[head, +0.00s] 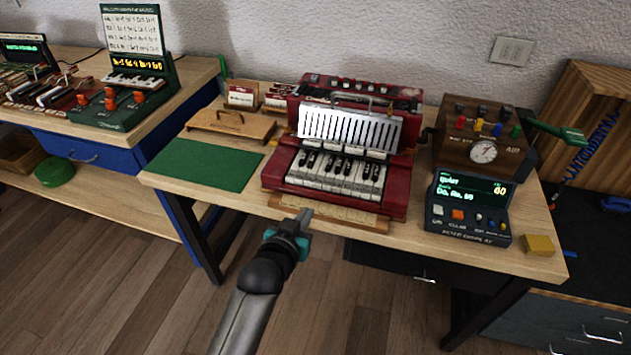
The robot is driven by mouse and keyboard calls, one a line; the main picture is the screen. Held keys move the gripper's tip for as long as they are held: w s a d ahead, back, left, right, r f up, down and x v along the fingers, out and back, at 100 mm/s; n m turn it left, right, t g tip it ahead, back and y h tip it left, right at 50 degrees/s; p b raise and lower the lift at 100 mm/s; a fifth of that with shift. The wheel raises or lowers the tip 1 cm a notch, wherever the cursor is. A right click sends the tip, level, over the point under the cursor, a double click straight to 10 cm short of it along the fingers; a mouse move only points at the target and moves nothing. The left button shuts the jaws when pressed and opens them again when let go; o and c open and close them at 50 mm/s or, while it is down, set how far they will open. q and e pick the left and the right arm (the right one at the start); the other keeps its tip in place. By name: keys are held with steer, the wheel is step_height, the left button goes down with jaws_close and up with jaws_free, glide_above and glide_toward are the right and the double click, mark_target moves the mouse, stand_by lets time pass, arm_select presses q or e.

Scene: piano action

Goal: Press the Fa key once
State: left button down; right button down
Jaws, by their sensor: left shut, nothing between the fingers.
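A red piano-like instrument (396,205) stands on the wooden table, with a row of white and black keys (335,178) at its front. The key labels are too small to read, so I cannot tell which one is Fa. My left gripper (306,215) is shut and empty. In the picture it shows just below the front left of the instrument, by the table's front edge, apart from the keys. My right gripper does not show.
A green mat (200,164) and a wooden board with a handle (231,124) lie left of the instrument. A device with a dial and lit display (470,190) and a yellow block (538,245) stand at right. Another bench (90,133) is at far left.

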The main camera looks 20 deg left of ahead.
mark_target(315, 191)
arm_select(q)
step_height(315, 191, up, 7)
steer(key=w+a+t, duration=0.1)
steer(key=shift+w+f+t, duration=0.2)
steer(key=shift+t, duration=0.1)
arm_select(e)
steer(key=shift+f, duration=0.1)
